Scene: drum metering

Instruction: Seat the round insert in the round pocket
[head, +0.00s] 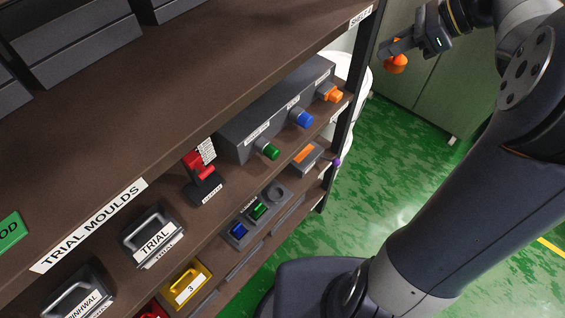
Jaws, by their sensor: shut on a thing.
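My gripper (392,51) is at the top right, out beyond the end of the shelf and above the floor. It is shut on an orange rounded piece, the round insert (397,66), which hangs below the jaws. A grey block (248,223) with a row of pockets sits on a lower shelf. Its far pocket (276,191) looks round and empty. The other pockets hold a green piece (258,211) and a blue piece (239,230). The insert is well apart from the block, up and to the right of it.
An upper shelf board (180,100) overhangs the block's shelf. A grey box (275,115) with green, blue and orange knobs stands behind the block. A red-handled lever (200,170), a yellow case (186,286) and a dark shelf post (350,105) are nearby. Green floor lies clear at right.

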